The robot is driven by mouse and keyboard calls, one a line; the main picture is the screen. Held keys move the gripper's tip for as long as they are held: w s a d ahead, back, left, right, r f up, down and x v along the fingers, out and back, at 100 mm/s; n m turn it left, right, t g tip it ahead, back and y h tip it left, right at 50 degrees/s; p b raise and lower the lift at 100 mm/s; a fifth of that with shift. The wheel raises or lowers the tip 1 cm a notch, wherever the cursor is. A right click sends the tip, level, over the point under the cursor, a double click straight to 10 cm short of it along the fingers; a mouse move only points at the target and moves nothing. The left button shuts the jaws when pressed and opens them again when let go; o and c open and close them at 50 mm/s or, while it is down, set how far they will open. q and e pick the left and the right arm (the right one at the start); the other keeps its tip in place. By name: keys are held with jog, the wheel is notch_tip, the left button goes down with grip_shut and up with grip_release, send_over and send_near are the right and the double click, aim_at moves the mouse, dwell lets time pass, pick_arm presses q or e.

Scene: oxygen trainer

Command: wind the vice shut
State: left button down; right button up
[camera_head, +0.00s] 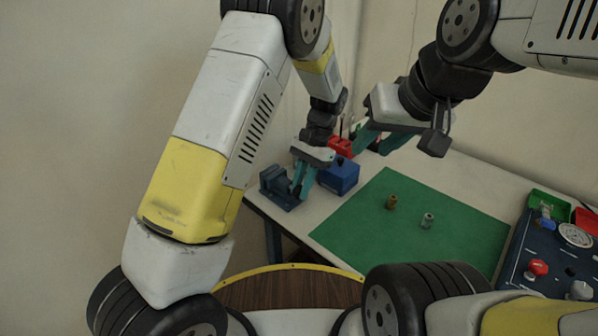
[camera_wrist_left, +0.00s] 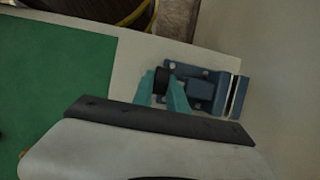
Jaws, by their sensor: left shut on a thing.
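The blue vice (camera_head: 274,184) stands at the left corner of the table; its body (camera_wrist_left: 203,88) also shows in the left wrist view. Its two jaws (camera_wrist_left: 235,97) stand at the end away from my gripper, with a narrow dark gap between them. My left gripper (camera_head: 299,192) is at the vice's near end. In the left wrist view its teal fingers (camera_wrist_left: 162,86) are shut on the vice's dark round handle (camera_wrist_left: 161,77), one on each side.
A blue box (camera_head: 339,176) with a red item (camera_head: 340,147) behind it stands close beside my left gripper. A green mat (camera_head: 360,231) holds a brass fitting (camera_head: 391,202) and a grey fitting (camera_head: 427,220). A dark panel (camera_head: 545,262) with a gauge is at right.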

pick_arm(q)
jog(key=shift+w+d+g+y, duration=0.15)
jog(key=shift+d+g+y, duration=0.05)
jog(key=shift+g+y, duration=0.5)
jog(key=c, duration=1.3)
grip_release()
jog(key=shift+v, duration=3.85)
jog(key=shift+d+f, duration=0.1)
jog(key=shift+d, duration=0.05)
